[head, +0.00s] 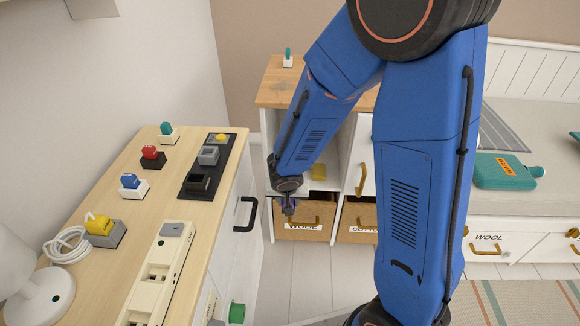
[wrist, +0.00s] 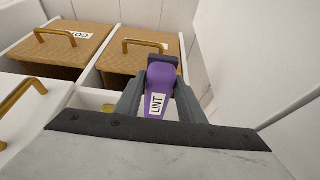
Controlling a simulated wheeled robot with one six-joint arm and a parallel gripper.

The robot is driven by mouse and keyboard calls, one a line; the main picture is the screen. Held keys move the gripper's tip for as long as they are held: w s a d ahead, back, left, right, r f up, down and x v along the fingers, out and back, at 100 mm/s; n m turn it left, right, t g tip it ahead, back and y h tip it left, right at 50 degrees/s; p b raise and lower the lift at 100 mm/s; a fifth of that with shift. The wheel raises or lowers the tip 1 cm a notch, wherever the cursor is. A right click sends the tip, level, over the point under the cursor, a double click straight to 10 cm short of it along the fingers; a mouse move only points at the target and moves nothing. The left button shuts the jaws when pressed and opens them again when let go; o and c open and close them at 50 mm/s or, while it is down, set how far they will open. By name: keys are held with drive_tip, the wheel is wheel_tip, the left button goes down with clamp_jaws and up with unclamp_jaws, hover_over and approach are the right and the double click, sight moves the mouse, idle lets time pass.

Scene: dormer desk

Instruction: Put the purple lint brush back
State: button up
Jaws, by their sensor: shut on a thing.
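The purple lint brush (wrist: 160,78) with a white "LINT" label is held between the dark fingers of my gripper (wrist: 161,92) in the wrist view. My gripper is shut on it. In the head view my gripper (head: 288,204) is small, in front of the white cabinet with the wooden top (head: 275,92).
The wooden desk (head: 120,225) at left holds several coloured blocks, a cable and a lamp. Floor (head: 310,275) in front is clear.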

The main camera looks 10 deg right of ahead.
idle(0.4)
drive_tip(key=w+d, duration=0.1)
drive_tip(key=w, duration=0.4)
drive_tip(key=w+d, duration=0.2)
drive_tip(key=w, duration=0.4)
drive_tip(key=w+d, duration=0.2)
drive_tip(key=w, duration=0.3)
drive_tip(key=shift+w+d, duration=0.15)
drive_tip(key=shift+w, duration=0.15)
drive_tip(key=shift+w+f, duration=0.15)
drive_tip(key=shift+f, duration=0.4)
drive_tip(key=shift+f, duration=0.35)
drive_tip(key=o, duration=1.1)
